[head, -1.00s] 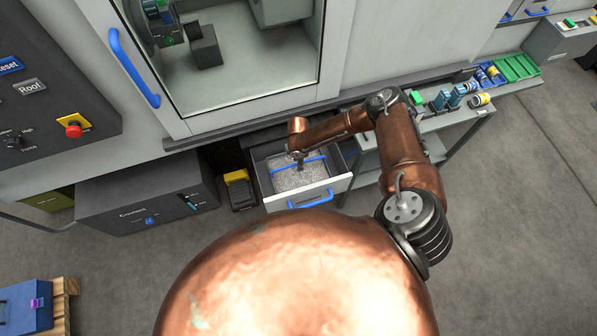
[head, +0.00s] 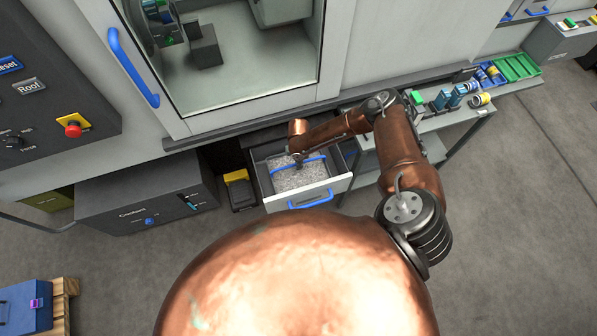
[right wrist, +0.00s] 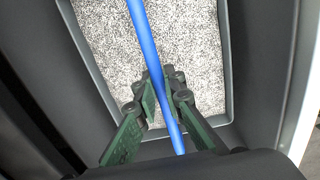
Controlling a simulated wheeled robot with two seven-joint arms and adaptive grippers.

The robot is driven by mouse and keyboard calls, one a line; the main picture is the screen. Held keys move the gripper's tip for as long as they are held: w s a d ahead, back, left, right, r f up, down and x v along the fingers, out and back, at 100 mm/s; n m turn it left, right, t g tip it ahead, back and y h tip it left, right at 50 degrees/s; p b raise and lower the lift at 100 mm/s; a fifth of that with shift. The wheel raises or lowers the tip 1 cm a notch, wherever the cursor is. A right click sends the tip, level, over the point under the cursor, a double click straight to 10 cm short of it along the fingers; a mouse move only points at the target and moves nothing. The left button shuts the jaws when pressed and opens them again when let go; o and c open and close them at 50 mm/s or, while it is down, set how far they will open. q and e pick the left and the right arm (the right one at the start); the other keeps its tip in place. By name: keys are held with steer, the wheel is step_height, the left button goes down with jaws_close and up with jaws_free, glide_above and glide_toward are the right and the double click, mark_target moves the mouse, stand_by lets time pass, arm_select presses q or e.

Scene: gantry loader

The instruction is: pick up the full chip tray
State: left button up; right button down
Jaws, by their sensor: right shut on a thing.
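The chip tray (right wrist: 88,60) is a grey box filled with speckled silver chips (head: 305,178). It sits inside the pulled-out drawer (head: 275,204) under the machine. A blue bar handle (head: 315,158) crosses over the tray; it also shows in the right wrist view (right wrist: 146,35). My right gripper (head: 297,163) is over the tray, shut on this blue handle. In the right wrist view its green-padded fingers (right wrist: 161,86) lie on either side of the bar. My left gripper is not in view.
The drawer has a blue front handle (head: 311,200). A dark coolant box (head: 140,200) and a yellow-topped pedal (head: 238,187) stand to its left. A grey bench (head: 440,122) with small parts stands to the right. The machine window is above. Floor on the right is clear.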

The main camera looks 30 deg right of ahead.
stand_by(0.5)
steer(key=shift+w+r, duration=0.1)
steer(key=shift+w, duration=0.05)
steer(key=shift+r, duration=0.45)
step_height(320, 180, up, 27)
steer(key=p, duration=0.3)
